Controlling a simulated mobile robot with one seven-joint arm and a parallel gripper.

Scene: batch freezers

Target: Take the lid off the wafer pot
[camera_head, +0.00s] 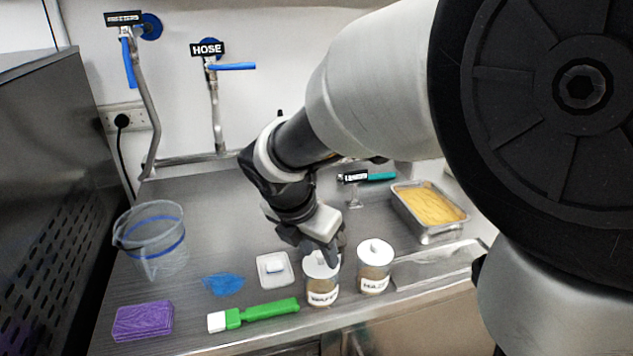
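The wafer pot (322,298) stands upright near the front edge of the steel counter, with a white label that seems to read WAFER. Its white lid (313,271) is on top of it. My gripper (333,257) points down right at the lid, and its dark fingers cover part of the lid and its knob. I cannot tell whether the fingers touch the knob, or whether they are open or shut.
A similar white-lidded pot (373,283) stands close on the right. A white square dish (266,281), a green-handled brush (262,311), a blue cloth (223,284), a purple sponge (143,321) and a clear jug (152,260) are left. A yellow-filled metal tray (428,237) is behind right.

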